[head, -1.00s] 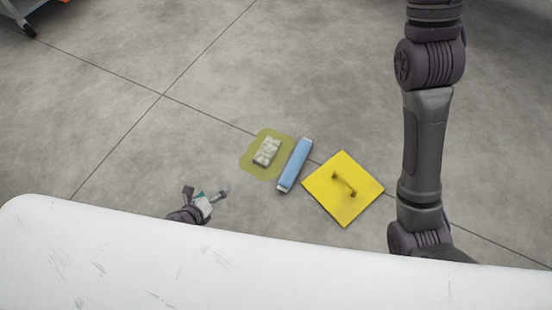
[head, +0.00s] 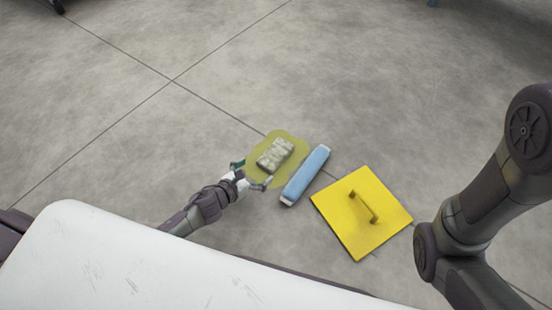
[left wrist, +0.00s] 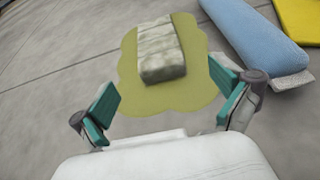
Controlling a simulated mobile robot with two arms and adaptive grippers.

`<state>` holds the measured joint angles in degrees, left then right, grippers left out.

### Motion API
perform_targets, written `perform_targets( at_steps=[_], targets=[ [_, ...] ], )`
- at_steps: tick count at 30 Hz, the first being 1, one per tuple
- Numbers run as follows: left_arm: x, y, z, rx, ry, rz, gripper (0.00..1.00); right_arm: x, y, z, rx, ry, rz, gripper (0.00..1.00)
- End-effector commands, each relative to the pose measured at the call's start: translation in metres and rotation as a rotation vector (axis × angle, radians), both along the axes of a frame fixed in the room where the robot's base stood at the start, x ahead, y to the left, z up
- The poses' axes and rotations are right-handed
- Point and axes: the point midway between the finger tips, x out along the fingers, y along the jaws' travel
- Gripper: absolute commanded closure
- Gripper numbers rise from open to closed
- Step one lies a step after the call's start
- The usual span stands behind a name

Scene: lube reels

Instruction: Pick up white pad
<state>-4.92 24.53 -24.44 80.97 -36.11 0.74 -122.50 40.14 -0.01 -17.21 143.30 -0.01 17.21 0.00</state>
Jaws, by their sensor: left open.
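The white pad (head: 275,155) is a pale, quilted block lying on a yellow-green puddle (head: 254,172) on the floor. In the left wrist view the pad (left wrist: 161,50) lies ahead of and between the teal fingertips. My left gripper (head: 254,176) is open, at the near edge of the puddle, pointing at the pad. In the left wrist view its two fingers (left wrist: 167,98) are spread wide with nothing between them but puddle and floor. My right arm shows at the right of the head view; its gripper is out of view.
A blue roll (head: 305,175) with white ends lies just right of the puddle, close to the left gripper's right finger. A yellow square plate with a handle (head: 340,222) lies further right.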

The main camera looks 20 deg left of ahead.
Motion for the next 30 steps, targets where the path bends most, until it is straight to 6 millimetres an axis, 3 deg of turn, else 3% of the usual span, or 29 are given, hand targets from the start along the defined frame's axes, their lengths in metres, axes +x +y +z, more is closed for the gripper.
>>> perform_targets(
  at_steps=[6,15,25,30],
  targets=[
    [0.014,-0.005,-0.008,0.0,0.001,0.0,0.0,0.0,0.0,-0.012,0.0,0.001,0.0,0.6],
    [0.05,-0.017,-0.024,-0.001,-0.002,0.0,0.0,0.0,0.0,-0.047,-0.001,0.001,-0.001,0.6],
    [0.056,-0.02,-0.024,0.0,0.002,0.001,0.0,0.0,0.0,-0.048,-0.001,0.001,-0.001,0.6],
    [0.056,-0.02,-0.024,-0.001,0.001,0.002,0.27,0.0,0.0,-0.048,-0.001,0.001,-0.001,0.6]
  ],
)
